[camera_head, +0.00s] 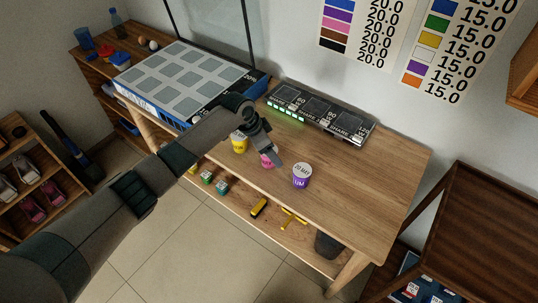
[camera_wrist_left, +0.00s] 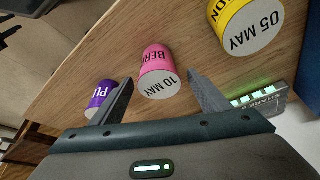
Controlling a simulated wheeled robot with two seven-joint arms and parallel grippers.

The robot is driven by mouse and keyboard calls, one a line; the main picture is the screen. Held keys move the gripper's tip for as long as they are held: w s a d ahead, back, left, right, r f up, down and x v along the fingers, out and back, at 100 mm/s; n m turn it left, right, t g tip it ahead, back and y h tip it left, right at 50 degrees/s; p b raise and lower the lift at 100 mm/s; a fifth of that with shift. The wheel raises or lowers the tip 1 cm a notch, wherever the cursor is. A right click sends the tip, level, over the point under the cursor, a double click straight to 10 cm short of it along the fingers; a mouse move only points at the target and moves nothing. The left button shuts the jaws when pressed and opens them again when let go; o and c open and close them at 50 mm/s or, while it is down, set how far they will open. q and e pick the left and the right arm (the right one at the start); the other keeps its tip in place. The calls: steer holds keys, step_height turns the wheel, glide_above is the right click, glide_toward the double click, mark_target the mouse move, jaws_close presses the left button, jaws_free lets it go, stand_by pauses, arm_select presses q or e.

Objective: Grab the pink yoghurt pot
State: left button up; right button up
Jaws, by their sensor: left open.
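The pink yoghurt pot (camera_head: 267,160) stands on the wooden table, partly hidden behind my left gripper (camera_head: 270,150) in the head view. In the left wrist view the pink pot (camera_wrist_left: 157,64) shows its "10 MAY" lid between the two fingertips. My left gripper (camera_wrist_left: 160,88) is open with one finger on each side of the pot's lid in the picture. I cannot tell whether the fingers reach down around the pot. My right gripper is not in view.
A yellow pot (camera_head: 239,143) stands left of the pink one and a purple pot (camera_head: 301,175) right of it. A black tray with green lights (camera_head: 318,112) lies behind. A box with a grey grid top (camera_head: 185,80) is at left. The table's right part is clear.

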arm_select(q)
steer(key=shift+c, duration=0.4)
steer(key=c, duration=1.2)
steer(key=shift+o, duration=0.2)
steer(key=shift+r, duration=0.15)
steer(key=shift+r+b, duration=0.45)
steer(key=shift+r, duration=0.2)
step_height(320, 180, up, 3)
steer(key=shift+d+f+b, duration=0.1)
steer(key=shift+f+b, duration=0.1)
steer(key=shift+b, duration=0.35)
steer(key=s+d+r+b, duration=0.1)
steer(key=d+r, duration=0.1)
steer(key=d, duration=0.1)
steer(key=s+d+r+b, duration=0.1)
steer(key=s+d+r, duration=0.1)
steer(key=d, duration=0.1)
steer(key=s+d+r+b, duration=0.1)
steer(key=s+d+r, duration=0.1)
steer(key=d, duration=0.1)
steer(key=shift+s+d+r, duration=0.4)
steer(key=shift+d+r, duration=0.05)
steer(key=shift+d, duration=0.05)
